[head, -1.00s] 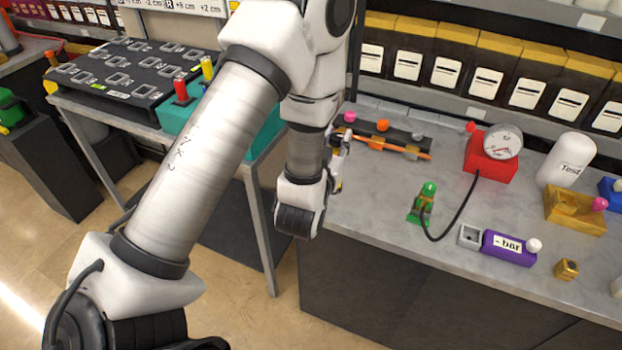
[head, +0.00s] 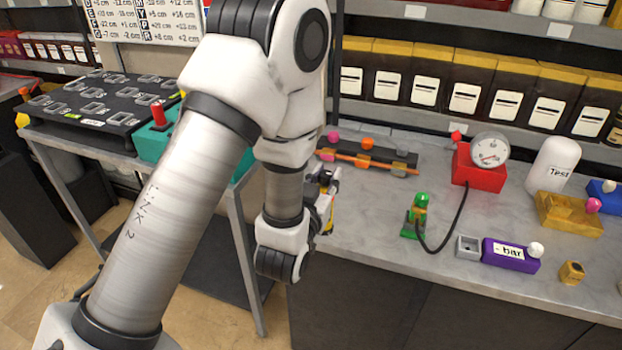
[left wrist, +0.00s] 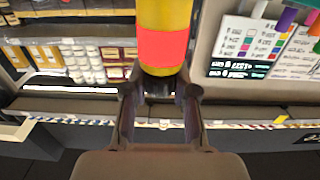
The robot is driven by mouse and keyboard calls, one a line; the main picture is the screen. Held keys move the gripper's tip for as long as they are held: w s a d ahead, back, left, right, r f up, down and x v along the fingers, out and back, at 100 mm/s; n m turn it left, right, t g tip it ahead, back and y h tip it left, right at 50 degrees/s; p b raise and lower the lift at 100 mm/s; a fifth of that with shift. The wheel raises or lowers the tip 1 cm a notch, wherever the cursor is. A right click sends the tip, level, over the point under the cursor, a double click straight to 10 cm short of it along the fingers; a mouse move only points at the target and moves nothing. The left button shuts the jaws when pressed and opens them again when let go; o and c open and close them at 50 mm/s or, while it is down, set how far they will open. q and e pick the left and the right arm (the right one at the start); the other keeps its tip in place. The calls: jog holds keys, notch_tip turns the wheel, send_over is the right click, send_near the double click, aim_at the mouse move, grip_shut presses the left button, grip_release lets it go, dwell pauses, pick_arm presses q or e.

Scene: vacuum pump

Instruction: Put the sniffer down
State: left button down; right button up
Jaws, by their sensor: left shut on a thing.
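My left gripper (head: 325,200) is at the left end of the grey bench, partly hidden by its own wrist. In the left wrist view the left gripper (left wrist: 160,92) is shut on a yellow cylinder with an orange-red band (left wrist: 163,48) and a dark lower end, which I take to be the sniffer. It stands up between the fingertips, and its top runs out of the picture. In the head view only a bit of yellow shows at the gripper. My right gripper is not in view.
On the bench (head: 370,215) are a black rack (head: 400,158) with an orange rod, a green piece (head: 416,215) cabled to a red gauge box (head: 478,170), a purple "-bar" block (head: 508,257) and a white "Test" bottle (head: 553,165). A black board (head: 90,105) lies on the left table.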

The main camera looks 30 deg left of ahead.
pick_arm(q)
jog(key=b, duration=0.2)
jog(key=shift+a+f+b, duration=0.15)
jog(key=shift+b, duration=0.25)
jog(key=shift+w+a+b, duration=0.35)
jog(key=shift+w+a, duration=0.1)
jog(key=shift+w, duration=0.05)
jog(key=w+a+f+p, duration=0.2)
jog(key=w+a+f, duration=0.2)
jog(key=w+a, duration=0.4)
jog(key=shift+w+a+f, duration=0.25)
jog(key=shift+w+a, duration=0.05)
jog(key=shift+w, duration=0.05)
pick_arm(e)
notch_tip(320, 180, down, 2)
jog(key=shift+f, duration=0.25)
pick_arm(q)
jog(key=shift+s, duration=0.1)
jog(key=shift+f, duration=0.15)
jog(key=c, duration=0.9)
grip_release()
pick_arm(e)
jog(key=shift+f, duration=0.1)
